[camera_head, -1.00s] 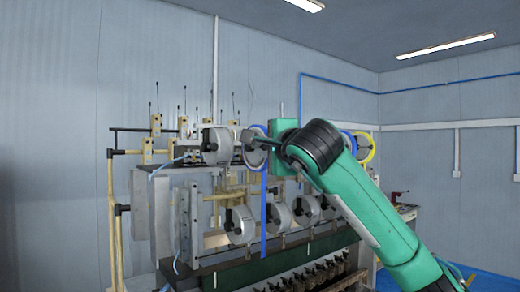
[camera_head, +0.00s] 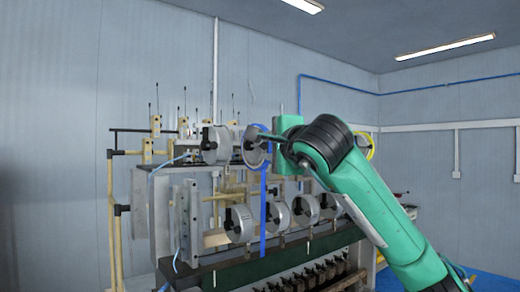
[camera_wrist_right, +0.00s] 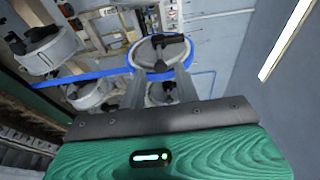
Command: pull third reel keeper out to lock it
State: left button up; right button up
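A grey reel with a blue rim (camera_head: 256,146) sits in the upper row of the winder, with blue strip hanging below it. In the right wrist view this reel (camera_wrist_right: 158,60) is straight ahead, with a dark keeper (camera_wrist_right: 160,44) across its face. My right gripper (camera_head: 262,136) is just right of the reel's face in the head view. In the wrist view its two grey fingers (camera_wrist_right: 160,84) are spread apart, with nothing held between them. I cannot tell whether a fingertip touches the reel, or how far out the keeper stands. My left gripper is not in view.
Another grey reel (camera_head: 216,146) is left of the blue-rimmed one. A lower row of reels (camera_head: 240,224) lies below. A yellow-rimmed reel (camera_head: 364,145) shows partly behind my right arm. The winder frame (camera_head: 143,215) stands at left; open wall is at right.

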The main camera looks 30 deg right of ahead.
jog(key=s, duration=0.2)
jog(key=s+a+b, duration=0.1)
jog(key=s, duration=0.1)
jog(key=shift+s, duration=0.4)
dwell(0.4)
